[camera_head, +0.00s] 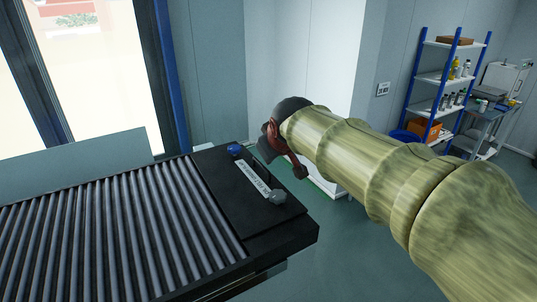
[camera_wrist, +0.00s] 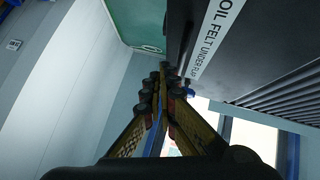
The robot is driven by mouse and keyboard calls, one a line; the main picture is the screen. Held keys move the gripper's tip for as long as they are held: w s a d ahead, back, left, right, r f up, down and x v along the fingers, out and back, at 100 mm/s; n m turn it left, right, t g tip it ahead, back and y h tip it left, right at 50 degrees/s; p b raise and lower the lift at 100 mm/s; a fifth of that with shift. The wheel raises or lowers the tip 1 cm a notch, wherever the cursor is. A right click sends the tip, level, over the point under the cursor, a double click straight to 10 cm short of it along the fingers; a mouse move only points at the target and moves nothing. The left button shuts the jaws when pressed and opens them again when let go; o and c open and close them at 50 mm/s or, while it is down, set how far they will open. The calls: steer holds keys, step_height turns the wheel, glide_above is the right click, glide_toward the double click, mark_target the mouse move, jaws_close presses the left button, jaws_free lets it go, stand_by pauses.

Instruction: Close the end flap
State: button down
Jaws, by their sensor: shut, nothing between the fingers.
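The end of the roller unit carries a flat black panel (camera_head: 225,187) with a white label strip (camera_head: 259,180). I cannot tell for certain whether this panel is the end flap, or how far the flap stands open. My gripper (camera_head: 299,173) is beyond the panel's far right edge in the head view. In the wrist view my gripper (camera_wrist: 168,76) is shut and empty, its tips close beside the dark surface; contact is unclear.
Grey rollers (camera_head: 110,235) fill the unit's left part. A shelf rack (camera_head: 447,78) and a side table (camera_head: 482,115) are at the back right. Green floor (camera_head: 330,255) is clear right of the unit.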

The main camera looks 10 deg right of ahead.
steer(key=s+d+r+p, duration=0.35)
steer(key=s+r, duration=0.35)
steer(key=r, duration=0.4)
steer(key=s+f, duration=0.3)
steer(key=s, duration=0.1)
steer(key=s+f+m+g, duration=0.1)
steer(key=s+f, duration=0.2)
steer(key=s, duration=0.1)
steer(key=s+f+m, duration=0.1)
steer(key=s+f, duration=0.3)
steer(key=shift+s+d+g+b, duration=0.1)
steer(key=shift+s+g+b, duration=0.2)
steer(key=shift+s+g, duration=0.1)
steer(key=s+f+m+g, duration=0.2)
steer(key=s+f+m, duration=0.1)
steer(key=s+f, duration=0.95)
step_height(320, 180, down, 9)
steer(key=b, duration=0.9)
steer(key=shift+s, duration=0.15)
steer(key=c, duration=2.6)
jaws_free()
steer(key=shift+r, duration=0.15)
